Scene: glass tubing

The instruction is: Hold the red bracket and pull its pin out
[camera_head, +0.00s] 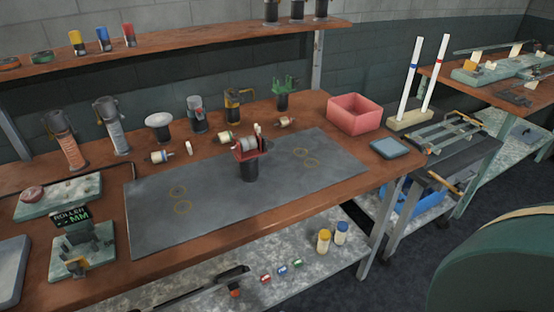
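The red bracket (252,155) sits upright on top of a short black cylindrical stand, near the middle of the grey mat (215,200). A pale grey roller-like part is in or against the bracket, and small light and red upright parts rise at its right side. Which of these is the pin is too small to tell. Neither of my grippers shows in the head view, and nothing touches the bracket.
Behind the bracket stand a yellow bracket (236,100), a green bracket (284,90), a grey-and-red part (196,115) and a white-topped stand (159,123). A pink bin (354,114) is at the back right. The mat is clear on both sides of the bracket.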

